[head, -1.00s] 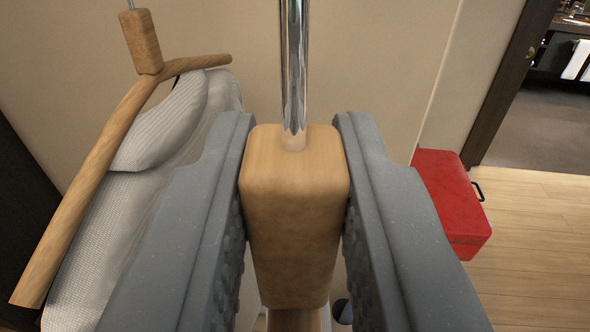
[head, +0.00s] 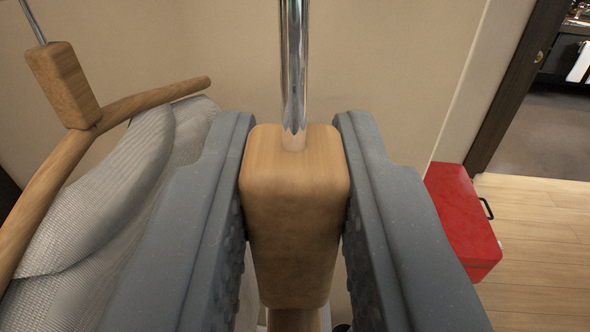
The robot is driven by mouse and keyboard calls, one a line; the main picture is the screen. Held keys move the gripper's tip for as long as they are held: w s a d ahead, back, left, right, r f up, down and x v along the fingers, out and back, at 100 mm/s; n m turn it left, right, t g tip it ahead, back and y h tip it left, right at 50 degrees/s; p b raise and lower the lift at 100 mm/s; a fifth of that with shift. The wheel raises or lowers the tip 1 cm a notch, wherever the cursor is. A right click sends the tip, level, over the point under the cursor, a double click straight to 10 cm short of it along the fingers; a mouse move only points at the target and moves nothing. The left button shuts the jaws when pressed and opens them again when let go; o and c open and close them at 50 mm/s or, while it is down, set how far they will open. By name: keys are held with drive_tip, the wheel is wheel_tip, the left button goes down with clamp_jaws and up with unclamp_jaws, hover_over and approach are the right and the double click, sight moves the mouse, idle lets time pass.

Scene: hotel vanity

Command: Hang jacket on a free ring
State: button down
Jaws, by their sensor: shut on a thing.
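My gripper (head: 295,215) is shut on the wooden block of a hanger (head: 296,225), with a finger pressed to each side. A shiny metal rod (head: 293,75) rises from the top of this block. The jacket on this hanger is mostly hidden below and behind the fingers. To the left, another wooden hanger (head: 150,98) with its own block (head: 63,85) and thin metal rod carries a pale grey-white woven garment (head: 110,205). No ring shows in this view.
A plain beige wall (head: 390,70) stands behind the gripper. A red box (head: 463,222) with a black handle sits on the wooden floor (head: 545,240) at right. A dark doorway frame (head: 512,90) opens to another room at upper right.

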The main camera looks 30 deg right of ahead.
drive_tip(key=shift+d+b+x, duration=0.15)
drive_tip(key=shift+b+x, duration=0.05)
drive_tip(key=shift+x, duration=0.9)
drive_tip(key=shift+d+b+x, duration=0.15)
drive_tip(key=shift+b+x, duration=0.05)
drive_tip(key=shift+x, duration=0.85)
drive_tip(key=shift+s+r, duration=0.15)
drive_tip(key=shift+b+x, duration=1)
drive_tip(key=shift+x, duration=0.55)
idle(0.7)
drive_tip(key=shift+w+d+r, duration=0.25)
drive_tip(key=shift+d, duration=0.2)
idle(0.5)
drive_tip(key=shift+w+d+f, duration=0.15)
drive_tip(key=shift+w+d, duration=0.2)
drive_tip(key=shift+w, duration=0.2)
drive_tip(key=shift+f+b, duration=0.3)
drive_tip(key=shift+b, duration=0.1)
idle(1.5)
